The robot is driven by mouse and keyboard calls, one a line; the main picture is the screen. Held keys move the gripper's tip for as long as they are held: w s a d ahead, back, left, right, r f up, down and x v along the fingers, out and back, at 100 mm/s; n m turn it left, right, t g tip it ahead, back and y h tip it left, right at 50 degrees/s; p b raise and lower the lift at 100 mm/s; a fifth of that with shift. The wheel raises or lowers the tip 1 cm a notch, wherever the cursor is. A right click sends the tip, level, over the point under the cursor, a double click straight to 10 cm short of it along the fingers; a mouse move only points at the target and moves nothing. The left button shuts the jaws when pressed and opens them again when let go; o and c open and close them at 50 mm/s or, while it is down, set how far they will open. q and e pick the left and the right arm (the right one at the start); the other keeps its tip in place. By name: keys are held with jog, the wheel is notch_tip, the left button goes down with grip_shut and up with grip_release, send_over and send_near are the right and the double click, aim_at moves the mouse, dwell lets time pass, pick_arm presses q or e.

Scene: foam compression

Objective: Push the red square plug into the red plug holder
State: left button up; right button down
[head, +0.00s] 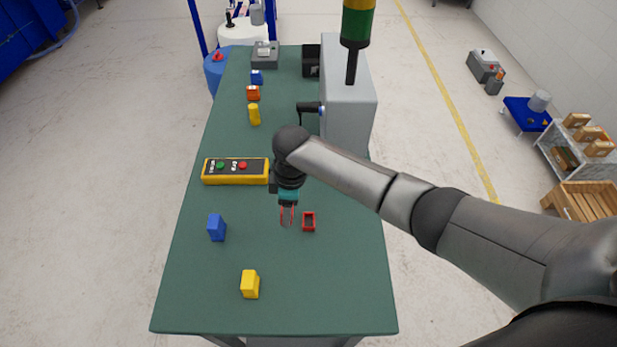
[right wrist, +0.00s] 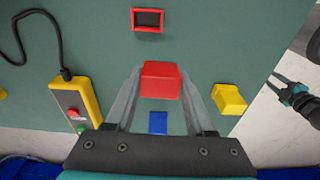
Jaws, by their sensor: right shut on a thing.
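The red square plug (right wrist: 160,80) is between the fingers of my right gripper (head: 287,217), which is shut on it above the green table. In the head view the plug is mostly hidden by the fingers, with only thin red edges showing. The red plug holder (head: 308,229) is a small open frame with a dark inside, on the table just right of my right gripper. In the right wrist view the holder (right wrist: 148,29) is beyond the plug, apart from it. My left gripper (right wrist: 284,84) shows only at the right of the right wrist view, clear of the plug; its opening is unclear.
A blue block (head: 216,228) and a yellow block (head: 250,284) stand on the near table. A yellow-black button box (head: 235,178) lies left of my right arm. A grey machine (head: 349,110) stands behind. The table's near right area is clear.

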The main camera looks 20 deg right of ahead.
jog(key=d+r+h+p, duration=0.1)
jog(key=d+r, duration=0.2)
jog(key=d, duration=0.3)
jog(key=f+b, duration=0.3)
jog(key=w+f+b, duration=0.1)
jog(key=shift+a+f+b, duration=0.2)
jog(key=shift+a+b, duration=0.1)
jog(key=shift+f+b, duration=0.65)
jog(key=shift+f, duration=0.3)
pick_arm(q)
notch_tip(320, 180, down, 4)
jog(key=shift+d+r, duration=0.1)
jog(key=shift+r, duration=0.2)
pick_arm(e)
jog(key=shift+f, duration=0.1)
pick_arm(q)
jog(key=shift+f+b, duration=0.4)
jog(key=shift+f, duration=0.25)
pick_arm(e)
jog(key=shift+f, duration=0.9)
jog(key=shift+c, duration=0.9)
grip_release()
